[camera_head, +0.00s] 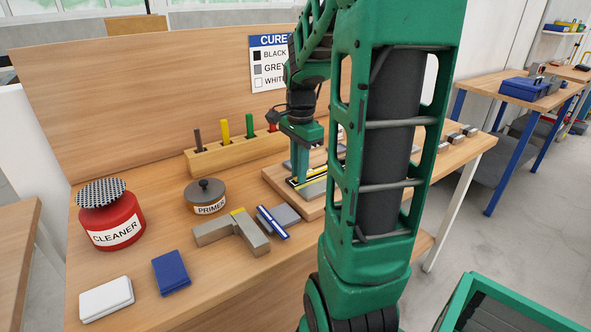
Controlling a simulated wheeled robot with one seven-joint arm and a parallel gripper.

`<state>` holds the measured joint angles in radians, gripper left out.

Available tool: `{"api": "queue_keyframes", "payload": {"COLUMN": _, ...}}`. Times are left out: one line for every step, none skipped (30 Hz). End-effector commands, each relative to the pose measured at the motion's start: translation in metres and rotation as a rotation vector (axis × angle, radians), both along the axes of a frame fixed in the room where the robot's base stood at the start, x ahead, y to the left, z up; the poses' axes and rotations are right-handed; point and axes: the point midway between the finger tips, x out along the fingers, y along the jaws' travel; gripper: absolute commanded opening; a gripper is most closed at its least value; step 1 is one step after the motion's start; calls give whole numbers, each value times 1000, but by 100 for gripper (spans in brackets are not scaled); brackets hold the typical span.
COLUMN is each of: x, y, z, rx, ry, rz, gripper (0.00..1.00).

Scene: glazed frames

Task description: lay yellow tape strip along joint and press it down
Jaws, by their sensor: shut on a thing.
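A wooden board (275,178) lies on the bench, carrying a grey plate piece (315,188) with dark and yellow lines beside it. A thin yellow tape strip (318,178) shows on or just over the board, next to my fingers. My gripper (301,177) points down at the board and is shut on what looks like this strip. The fingers hide the grip itself. I cannot tell whether the strip touches the joint along its length. My arm covers the right part of the board.
A rack (232,150) with coloured sticks stands behind the board. To the left are a red cleaner can (112,215), a primer pot (206,197), a grey angled block (232,232), a blue-and-white tool (272,222), a blue pad (171,272) and a white pad (106,298). The front middle of the bench is clear.

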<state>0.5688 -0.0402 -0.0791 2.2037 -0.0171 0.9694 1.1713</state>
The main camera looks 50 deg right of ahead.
Motion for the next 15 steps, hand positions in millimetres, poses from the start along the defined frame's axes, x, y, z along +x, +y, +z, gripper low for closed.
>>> {"api": "queue_keyframes", "payload": {"x": 0, "y": 0, "z": -1, "rx": 0, "ry": 1, "rz": 0, "gripper": 0}}
{"api": "queue_keyframes", "payload": {"x": 0, "y": 0, "z": -1, "rx": 0, "ry": 0, "rz": 0, "gripper": 0}}
{"api": "queue_keyframes", "payload": {"x": 0, "y": 0, "z": -1, "rx": 0, "ry": 0, "rz": 0, "gripper": 0}}
{"api": "queue_keyframes", "payload": {"x": 0, "y": 0, "z": -1, "rx": 0, "ry": 0, "rz": 0, "gripper": 0}}
{"api": "queue_keyframes", "payload": {"x": 0, "y": 0, "z": -1, "rx": 0, "ry": 1, "rz": 0, "gripper": 0}}
{"api": "queue_keyframes", "payload": {"x": 0, "y": 0, "z": -1, "rx": 0, "ry": 1, "rz": 0, "gripper": 0}}
{"api": "queue_keyframes", "payload": {"x": 0, "y": 0, "z": -1, "rx": 0, "ry": 1, "rz": 0, "gripper": 20}}
{"api": "queue_keyframes", "payload": {"x": 0, "y": 0, "z": -1, "rx": 0, "ry": 1, "rz": 0, "gripper": 27}}
{"api": "queue_keyframes", "payload": {"x": 0, "y": 0, "z": -1, "rx": 0, "ry": 1, "rz": 0, "gripper": 35}}
{"api": "queue_keyframes", "payload": {"x": 0, "y": 0, "z": -1, "rx": 0, "ry": 1, "rz": 0, "gripper": 35}}
{"api": "queue_keyframes", "payload": {"x": 0, "y": 0, "z": -1, "rx": 0, "ry": 1, "rz": 0, "gripper": 35}}
{"api": "queue_keyframes", "payload": {"x": 0, "y": 0, "z": -1, "rx": 0, "ry": 1, "rz": 1, "gripper": 35}}
{"api": "queue_keyframes", "payload": {"x": 0, "y": 0, "z": -1, "rx": 0, "ry": 1, "rz": 1, "gripper": 35}}
{"api": "queue_keyframes", "payload": {"x": 0, "y": 0, "z": -1, "rx": 0, "ry": 1, "rz": 1, "gripper": 35}}
{"api": "queue_keyframes", "payload": {"x": 0, "y": 0, "z": -1, "rx": 1, "ry": 1, "rz": 1, "gripper": 35}}
